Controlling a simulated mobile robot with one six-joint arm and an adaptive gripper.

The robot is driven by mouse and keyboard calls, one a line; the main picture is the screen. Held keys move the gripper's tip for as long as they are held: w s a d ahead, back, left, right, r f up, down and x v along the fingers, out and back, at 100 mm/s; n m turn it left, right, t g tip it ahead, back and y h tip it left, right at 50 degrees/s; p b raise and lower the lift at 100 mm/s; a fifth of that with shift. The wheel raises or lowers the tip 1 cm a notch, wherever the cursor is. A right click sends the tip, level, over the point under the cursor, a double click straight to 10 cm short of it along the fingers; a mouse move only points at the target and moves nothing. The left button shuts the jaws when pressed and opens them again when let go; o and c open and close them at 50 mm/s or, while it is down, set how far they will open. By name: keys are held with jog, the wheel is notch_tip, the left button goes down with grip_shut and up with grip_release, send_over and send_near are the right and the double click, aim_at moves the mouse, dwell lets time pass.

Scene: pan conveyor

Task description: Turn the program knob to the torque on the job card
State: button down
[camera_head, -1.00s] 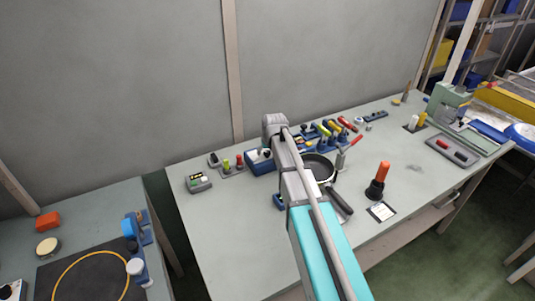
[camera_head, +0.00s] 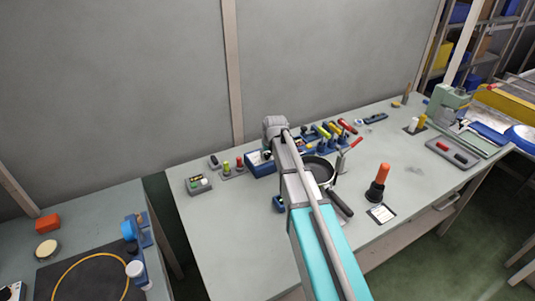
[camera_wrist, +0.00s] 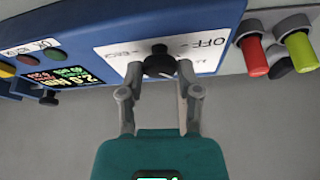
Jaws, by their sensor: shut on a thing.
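The program knob (camera_wrist: 159,63) is black and sits on a white label marked OFF, on the blue driver box (camera_wrist: 205,18), in the wrist view. My gripper (camera_wrist: 159,72) is shut on the knob, with a finger on each side of it. In the head view the blue box (camera_head: 262,167) is partly behind my arm, and my gripper is hidden there. A white card (camera_head: 381,213), perhaps the job card, lies on the bench; its print is too small to read.
Red (camera_wrist: 254,57) and yellow-green (camera_wrist: 301,51) handles stand beside the box in the wrist view. The bench's front left is clear.

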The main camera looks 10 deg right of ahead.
jog(key=shift+n+y, duration=0.3)
jog(key=shift+n, duration=0.5)
jog(key=shift+c, duration=1.5)
grip_release()
jog(key=shift+m, duration=0.6)
jog(key=shift+m+h, duration=0.3)
jog(key=shift+h, duration=0.1)
jog(key=shift+s+r+p, duration=0.1)
jog(key=shift+r+p, duration=0.2)
jog(key=p+v, duration=1.2)
jog(key=v, duration=0.1)
jog(key=shift+r, duration=0.15)
